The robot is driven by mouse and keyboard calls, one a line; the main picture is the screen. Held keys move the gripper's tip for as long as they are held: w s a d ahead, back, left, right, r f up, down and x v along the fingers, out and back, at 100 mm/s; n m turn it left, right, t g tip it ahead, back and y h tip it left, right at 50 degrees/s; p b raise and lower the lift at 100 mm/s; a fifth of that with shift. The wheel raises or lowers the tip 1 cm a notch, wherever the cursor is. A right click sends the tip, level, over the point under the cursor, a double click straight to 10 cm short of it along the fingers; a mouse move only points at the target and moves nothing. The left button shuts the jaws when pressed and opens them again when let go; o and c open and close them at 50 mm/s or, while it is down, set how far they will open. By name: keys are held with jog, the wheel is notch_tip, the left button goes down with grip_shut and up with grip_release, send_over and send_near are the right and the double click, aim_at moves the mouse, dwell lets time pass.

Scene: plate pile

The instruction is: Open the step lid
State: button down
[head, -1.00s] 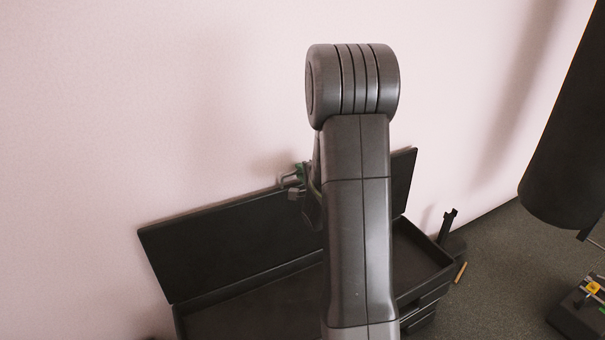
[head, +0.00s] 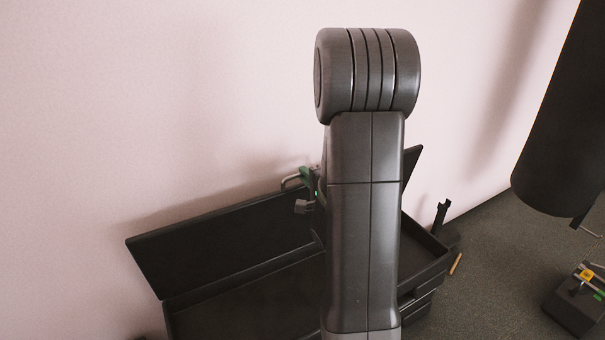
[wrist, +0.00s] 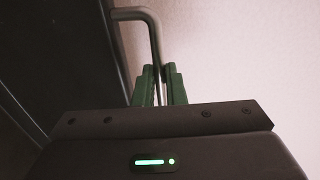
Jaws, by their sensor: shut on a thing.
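The step lid (head: 225,238) is a long dark panel, tilted up at the back of a dark open box (head: 260,305) near the wall. A bent grey metal handle (head: 290,180) shows at the lid's upper edge; it also shows in the wrist view (wrist: 147,22). My gripper (head: 306,185) has green fingers and is partly hidden behind my arm in the head view. In the wrist view my gripper (wrist: 160,82) is shut on the handle, with the bar between its fingertips. The lid's dark face (wrist: 55,60) fills the left of that view.
A pale wall (head: 150,100) stands close behind the lid. A dark upright post (head: 440,215) and a small orange-brown stick (head: 455,264) are right of the box. A dark block with yellow and green parts (head: 578,298) is at the far right. Grey floor (head: 500,280) lies between.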

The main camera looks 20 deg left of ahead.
jog(key=shift+f, duration=0.2)
jog(key=c, duration=1.8)
grip_release()
jog(key=p+v, duration=0.2)
jog(key=v, duration=1.1)
jog(key=shift+s+d+r, duration=0.2)
jog(key=shift+d, duration=0.1)
